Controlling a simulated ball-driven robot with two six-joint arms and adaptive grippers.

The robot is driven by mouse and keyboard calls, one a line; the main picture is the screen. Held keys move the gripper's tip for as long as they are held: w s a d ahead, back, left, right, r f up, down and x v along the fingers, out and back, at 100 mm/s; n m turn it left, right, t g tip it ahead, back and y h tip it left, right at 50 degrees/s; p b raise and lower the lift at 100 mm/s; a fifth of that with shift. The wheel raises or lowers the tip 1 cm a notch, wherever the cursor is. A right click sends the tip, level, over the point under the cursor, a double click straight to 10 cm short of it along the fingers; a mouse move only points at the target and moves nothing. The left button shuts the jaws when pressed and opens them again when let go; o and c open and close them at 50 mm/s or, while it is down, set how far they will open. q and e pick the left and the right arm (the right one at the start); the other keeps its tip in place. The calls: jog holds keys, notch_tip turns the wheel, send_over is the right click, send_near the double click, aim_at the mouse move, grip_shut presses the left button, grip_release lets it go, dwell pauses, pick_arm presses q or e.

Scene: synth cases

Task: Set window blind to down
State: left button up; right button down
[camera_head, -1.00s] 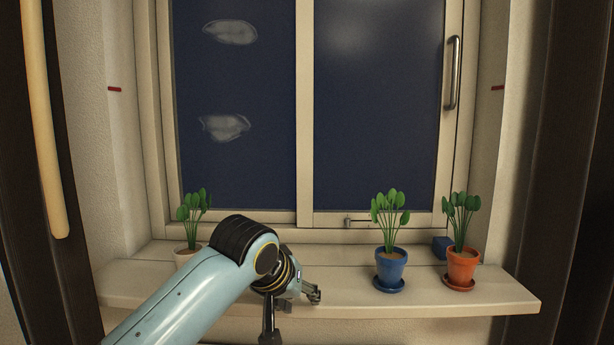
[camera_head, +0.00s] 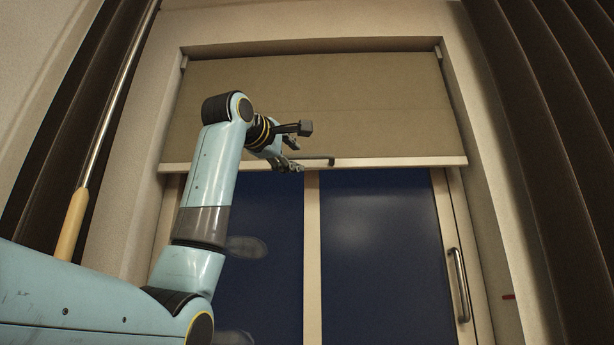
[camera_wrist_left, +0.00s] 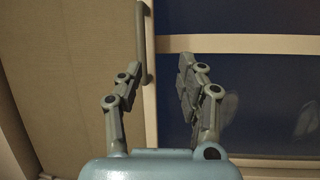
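The window blind (camera_head: 310,105) is a beige fabric sheet over the upper part of the window, partly lowered. My left gripper (camera_head: 294,167) is raised at the rail, by the handle's left end. In the left wrist view its fingers (camera_wrist_left: 160,70) are apart, and the handle (camera_wrist_left: 146,40) lies close to the left finger, on its inner side. I cannot tell whether they touch. My right gripper is in neither view.
Dark window panes (camera_head: 375,250) show below the rail, with a metal window handle (camera_head: 458,285) at right. A wand with a wooden grip (camera_head: 73,225) hangs at left. Dark curtains (camera_head: 560,130) flank the window.

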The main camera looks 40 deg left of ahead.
aim_at(306, 156)
pick_arm(q)
jog(key=shift+n, duration=0.4)
jog(key=w+r+p, duration=0.1)
jog(key=w, duration=0.2)
jog(key=w+a+r+p, duration=0.1)
jog(key=w+r, duration=0.1)
jog(key=w, duration=0.1)
jog(key=w+a+r+p, duration=0.1)
jog(key=w+p, duration=0.1)
jog(key=w, duration=0.1)
jog(key=shift+w+r, duration=0.15)
grip_shut()
